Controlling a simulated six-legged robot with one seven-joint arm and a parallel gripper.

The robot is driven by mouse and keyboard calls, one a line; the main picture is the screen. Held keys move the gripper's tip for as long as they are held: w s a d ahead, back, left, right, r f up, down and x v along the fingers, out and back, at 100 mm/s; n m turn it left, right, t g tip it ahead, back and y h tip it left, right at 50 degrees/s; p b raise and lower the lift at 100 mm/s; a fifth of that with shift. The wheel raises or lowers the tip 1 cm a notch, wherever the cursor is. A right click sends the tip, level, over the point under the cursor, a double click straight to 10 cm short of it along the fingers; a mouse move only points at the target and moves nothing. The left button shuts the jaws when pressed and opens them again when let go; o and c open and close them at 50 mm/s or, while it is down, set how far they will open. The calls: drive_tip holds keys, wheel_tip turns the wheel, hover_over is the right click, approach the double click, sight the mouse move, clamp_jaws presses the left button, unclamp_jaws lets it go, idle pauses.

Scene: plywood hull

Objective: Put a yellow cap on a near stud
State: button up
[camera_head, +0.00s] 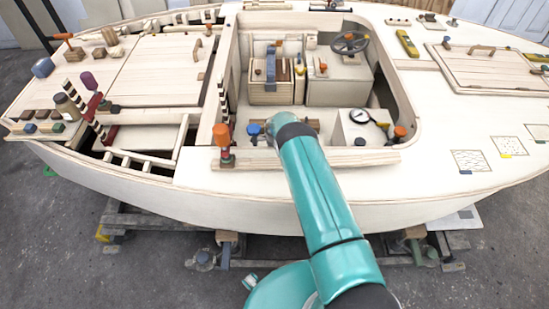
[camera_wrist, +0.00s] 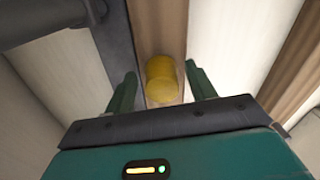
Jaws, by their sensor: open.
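A yellow cap (camera_wrist: 162,80) shows in the wrist view as a short rounded cylinder on a brown wooden strip. My gripper (camera_wrist: 160,74) is open, with one green finger on each side of the cap. I cannot tell whether either finger touches it. In the head view my teal arm reaches over the near side of the cockpit, and its end hides the gripper and the cap. I cannot pick out a bare stud for certain in either view.
An orange-topped post (camera_head: 222,135) stands on the near coaming, left of my arm. A blue knob (camera_head: 254,130), a round gauge (camera_head: 360,116) and an orange knob (camera_head: 400,131) are close by. The steering wheel (camera_head: 350,42) is farther back.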

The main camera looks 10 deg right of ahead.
drive_tip(key=shift+r, duration=0.1)
wheel_tip(320, 180, up, 30)
drive_tip(key=s+n+t, duration=0.1)
drive_tip(key=s+n, duration=0.1)
drive_tip(key=n, duration=0.1)
drive_tip(key=s+r+n+t, duration=0.15)
drive_tip(key=s+r, duration=0.25)
drive_tip(key=r, duration=0.4)
drive_tip(key=s+r+n, duration=0.3)
drive_tip(key=s+r, duration=0.2)
drive_tip(key=r, duration=0.4)
drive_tip(key=s+r+n+t, duration=0.1)
drive_tip(key=s+r+n, duration=0.2)
drive_tip(key=s+r, duration=0.35)
drive_tip(key=s+r+n+t, duration=0.1)
drive_tip(key=s+r+n, duration=0.25)
drive_tip(key=s, duration=0.55)
drive_tip(key=s+n, duration=0.4)
drive_tip(key=s, duration=1.1)
drive_tip(key=shift+s+r+t, duration=0.3)
drive_tip(key=shift+t, duration=0.15)
